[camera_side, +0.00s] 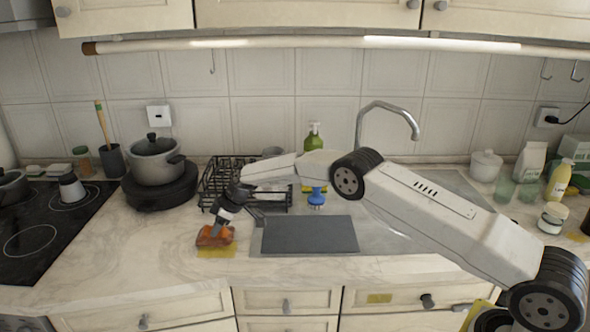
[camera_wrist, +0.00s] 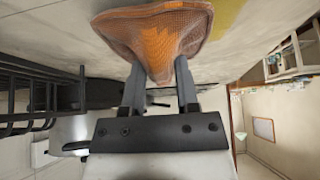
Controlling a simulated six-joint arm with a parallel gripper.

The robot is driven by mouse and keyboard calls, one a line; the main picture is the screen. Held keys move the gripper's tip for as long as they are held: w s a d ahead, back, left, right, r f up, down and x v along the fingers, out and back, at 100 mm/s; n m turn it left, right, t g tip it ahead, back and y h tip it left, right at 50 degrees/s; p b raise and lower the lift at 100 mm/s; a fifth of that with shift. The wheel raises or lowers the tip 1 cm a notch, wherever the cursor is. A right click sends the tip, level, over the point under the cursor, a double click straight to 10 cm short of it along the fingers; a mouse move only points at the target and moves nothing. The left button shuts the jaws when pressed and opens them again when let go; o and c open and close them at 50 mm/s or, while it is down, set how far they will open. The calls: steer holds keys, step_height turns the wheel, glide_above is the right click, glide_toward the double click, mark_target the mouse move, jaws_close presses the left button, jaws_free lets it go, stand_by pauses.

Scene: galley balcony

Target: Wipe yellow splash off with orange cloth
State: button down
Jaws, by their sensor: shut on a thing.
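My gripper (camera_side: 218,232) is shut on the orange cloth (camera_side: 208,238), low over the countertop left of the dark grey board. In the wrist view the gripper (camera_wrist: 160,80) has the bunched orange cloth (camera_wrist: 155,35) between its two fingers. The yellow splash (camera_side: 217,252) lies on the pale marbled counter at the cloth's near side, partly covered by it in the side view. In the wrist view a strip of the yellow splash (camera_wrist: 226,14) shows beside the cloth. I cannot tell whether the cloth presses on the counter.
A dark grey board (camera_side: 310,234) lies just right of the cloth. A black dish rack (camera_side: 240,180) stands behind it. A pot (camera_side: 155,160) and the black hob (camera_side: 40,225) are to the left. The counter (camera_side: 150,245) left of the cloth is clear.

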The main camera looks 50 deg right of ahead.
mark_target(213, 242)
steer(key=shift+f, duration=0.65)
steer(key=shift+a, duration=0.1)
steer(key=shift+s+a, duration=1.35)
steer(key=shift+s, duration=0.15)
steer(key=shift+a, duration=0.1)
steer(key=shift+s+a+f, duration=0.15)
steer(key=shift+s+a, duration=1.05)
steer(key=shift+s, duration=0.1)
steer(key=shift+d, duration=0.1)
steer(key=shift+w+d, duration=1.45)
steer(key=shift+w+d, duration=0.1)
steer(key=shift+w, duration=0.05)
